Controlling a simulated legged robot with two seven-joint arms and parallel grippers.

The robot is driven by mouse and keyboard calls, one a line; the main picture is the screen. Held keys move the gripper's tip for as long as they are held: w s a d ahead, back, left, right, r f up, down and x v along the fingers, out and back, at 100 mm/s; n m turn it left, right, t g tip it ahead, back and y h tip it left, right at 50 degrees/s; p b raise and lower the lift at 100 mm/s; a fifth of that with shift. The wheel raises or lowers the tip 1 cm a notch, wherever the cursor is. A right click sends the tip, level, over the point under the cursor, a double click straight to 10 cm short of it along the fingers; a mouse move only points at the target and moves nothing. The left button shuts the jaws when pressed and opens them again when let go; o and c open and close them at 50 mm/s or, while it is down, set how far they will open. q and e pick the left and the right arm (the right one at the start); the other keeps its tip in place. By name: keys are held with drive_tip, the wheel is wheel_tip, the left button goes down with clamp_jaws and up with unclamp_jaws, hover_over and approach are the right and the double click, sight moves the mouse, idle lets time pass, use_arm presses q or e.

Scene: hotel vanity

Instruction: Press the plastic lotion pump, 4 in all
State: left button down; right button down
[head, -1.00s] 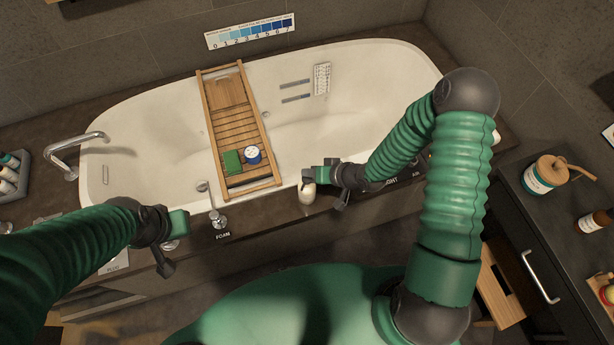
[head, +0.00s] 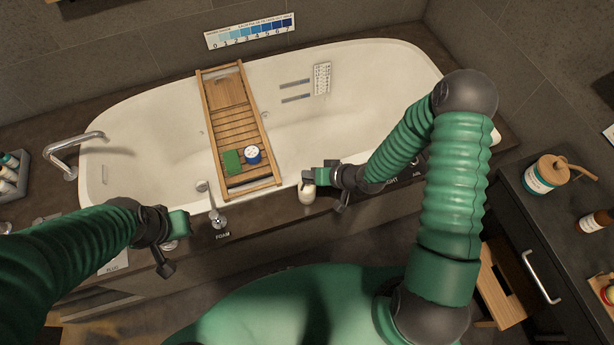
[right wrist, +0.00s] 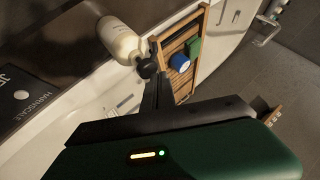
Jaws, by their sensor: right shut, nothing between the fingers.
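A small cream pump bottle (head: 307,195) stands on the dark tub ledge at the front rim of the bathtub. My right gripper (head: 312,177) is shut and empty, right over the top of this bottle, and hides its pump head in the head view. In the right wrist view the cream bottle (right wrist: 122,42) has a dark pump head (right wrist: 147,68) close to my fingers (right wrist: 153,90); I cannot tell whether they touch. My left gripper (head: 181,222) is over the ledge at the left, away from the bottle; its jaws are unclear.
A wooden bath tray (head: 240,125) with a green block (head: 232,162) and a blue-and-white jar (head: 252,155) spans the tub. A FOAM tap (head: 218,217) is left of the bottle. A larger pump jar (head: 541,178) stands on the right counter.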

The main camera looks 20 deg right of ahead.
drive_tip(key=shift+f+b, duration=0.4)
drive_tip(key=shift+f, duration=0.3)
idle(0.4)
drive_tip(key=shift+r+p, duration=1.15)
wheel_tip(320, 180, up, 5)
drive_tip(key=p, duration=0.5)
drive_tip(key=shift+r, duration=0.15)
idle(2.0)
